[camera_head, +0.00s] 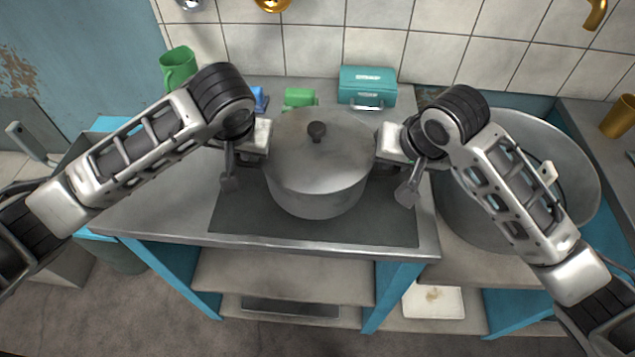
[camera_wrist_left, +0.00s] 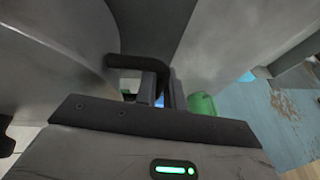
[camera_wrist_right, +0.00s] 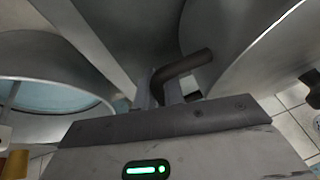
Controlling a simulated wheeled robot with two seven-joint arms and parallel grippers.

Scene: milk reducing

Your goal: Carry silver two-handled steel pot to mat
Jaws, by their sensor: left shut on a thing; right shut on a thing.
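The silver steel pot (camera_head: 315,185) has a lid with a dark knob and stands upright in the middle of the head view. It is over the dark mat (camera_head: 385,228) on the steel table; I cannot tell whether its base touches the mat. My left gripper (camera_head: 266,142) is shut on the pot's left handle, a dark bar that shows in the left wrist view (camera_wrist_left: 140,63). My right gripper (camera_head: 381,146) is shut on the right handle, which shows in the right wrist view (camera_wrist_right: 185,66). The pot's far base edge is hidden.
A teal box (camera_head: 367,85) and a green block (camera_head: 300,97) stand behind the pot. A green mug (camera_head: 177,68) is at the back left. A large steel basin (camera_head: 575,170) stands at the right, beside my right arm. The tabletop left of the mat is clear.

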